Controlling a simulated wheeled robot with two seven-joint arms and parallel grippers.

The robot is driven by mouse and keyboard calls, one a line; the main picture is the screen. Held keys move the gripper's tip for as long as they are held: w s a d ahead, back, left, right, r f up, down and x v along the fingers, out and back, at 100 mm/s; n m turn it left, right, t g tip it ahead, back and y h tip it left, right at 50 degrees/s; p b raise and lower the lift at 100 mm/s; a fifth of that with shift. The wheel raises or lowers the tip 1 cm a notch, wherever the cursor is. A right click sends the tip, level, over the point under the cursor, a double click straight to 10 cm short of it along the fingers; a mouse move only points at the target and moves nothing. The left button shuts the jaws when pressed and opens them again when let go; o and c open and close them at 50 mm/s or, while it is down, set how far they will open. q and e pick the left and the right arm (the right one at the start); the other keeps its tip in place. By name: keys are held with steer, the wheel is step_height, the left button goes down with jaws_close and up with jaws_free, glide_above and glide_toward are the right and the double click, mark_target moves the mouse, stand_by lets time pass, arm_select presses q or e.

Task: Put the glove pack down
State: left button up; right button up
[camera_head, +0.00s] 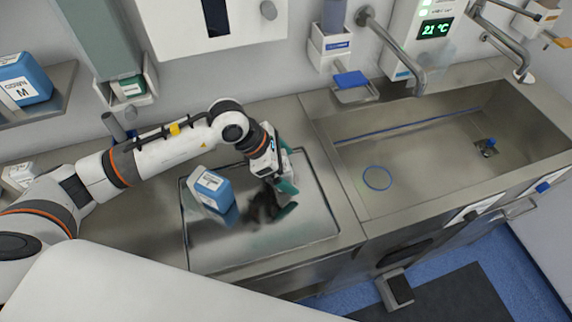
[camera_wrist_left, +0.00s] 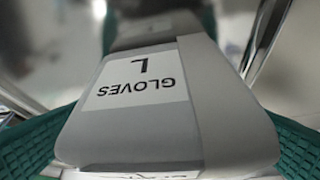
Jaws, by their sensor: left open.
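The glove pack (camera_wrist_left: 190,110) is grey with a white label reading "GLOVES L". In the left wrist view it fills the space between the two teal fingers of my left gripper (camera_head: 287,183). The fingers are open, one on each side of the pack. In the head view the gripper is low over the right part of the steel tray (camera_head: 235,260), and its own body mostly hides the pack. I cannot tell whether the pack's underside touches the tray. My right gripper is not in view.
A blue and white pack (camera_head: 212,188) stands on the tray, left of my left gripper. A steel sink (camera_head: 420,150) with a blue ring (camera_head: 377,178) lies to the right. A blue gown pack (camera_head: 22,80) sits on a shelf at the upper left. The tray's front part is clear.

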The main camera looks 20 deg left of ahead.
arm_select(q)
steer(key=shift+r, duration=0.15)
steer(key=shift+a+r, duration=0.2)
steer(key=shift+a, duration=0.05)
steer(key=b+v, duration=0.3)
steer(key=v, duration=0.8)
steer(key=shift+r, duration=0.15)
